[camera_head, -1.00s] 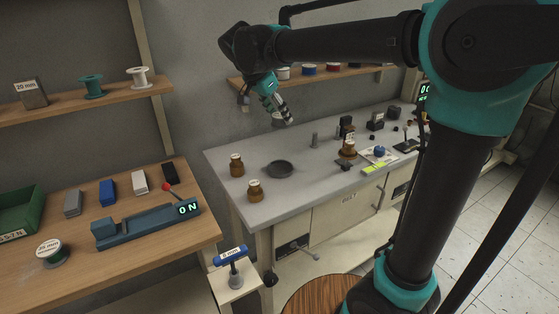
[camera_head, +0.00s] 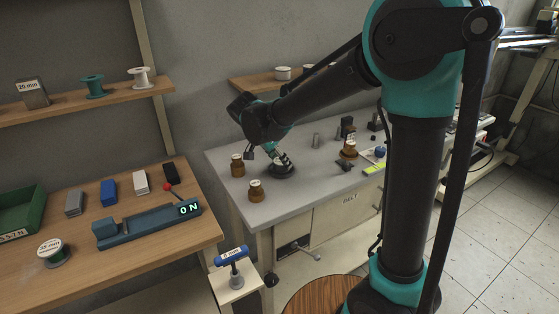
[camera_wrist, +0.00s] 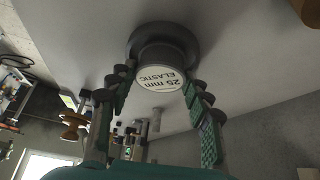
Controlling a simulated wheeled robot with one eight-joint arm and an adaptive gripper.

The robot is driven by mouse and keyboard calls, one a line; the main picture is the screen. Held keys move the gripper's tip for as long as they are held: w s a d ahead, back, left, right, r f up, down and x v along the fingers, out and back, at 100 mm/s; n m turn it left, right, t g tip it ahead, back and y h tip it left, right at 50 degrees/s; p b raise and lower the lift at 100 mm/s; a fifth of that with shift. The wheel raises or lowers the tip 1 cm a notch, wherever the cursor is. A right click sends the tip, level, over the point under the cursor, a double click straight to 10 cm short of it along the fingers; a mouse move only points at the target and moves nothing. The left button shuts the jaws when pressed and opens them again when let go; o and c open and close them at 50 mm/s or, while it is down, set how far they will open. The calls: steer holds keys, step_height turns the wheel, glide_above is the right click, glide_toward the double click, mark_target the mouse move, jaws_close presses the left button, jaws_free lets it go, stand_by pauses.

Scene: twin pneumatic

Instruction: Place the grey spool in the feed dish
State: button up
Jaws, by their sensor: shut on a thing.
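The grey spool (camera_wrist: 161,76), with a round white label reading "25 mm ELASTIC", sits between my finger pads in the wrist view. My gripper (camera_wrist: 158,88) is shut on it, one finger on each side. The dark round feed dish (camera_wrist: 188,37) is directly behind the spool in that view, and the spool appears inside its rim. In the head view my gripper (camera_head: 281,158) points down over the dish (camera_head: 283,174) on the grey bench. The fingers hide much of the spool there, and I cannot tell if it touches the dish floor.
Two brown spools (camera_head: 237,165) (camera_head: 255,190) stand on the bench left of the dish. Small dark fixtures and another brown spool (camera_head: 349,149) stand to the right. A wooden bench with a blue device (camera_head: 147,226) is at the left.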

steer(key=shift+f, duration=0.15)
steer(key=o, duration=1.2)
steer(key=v, duration=1.2)
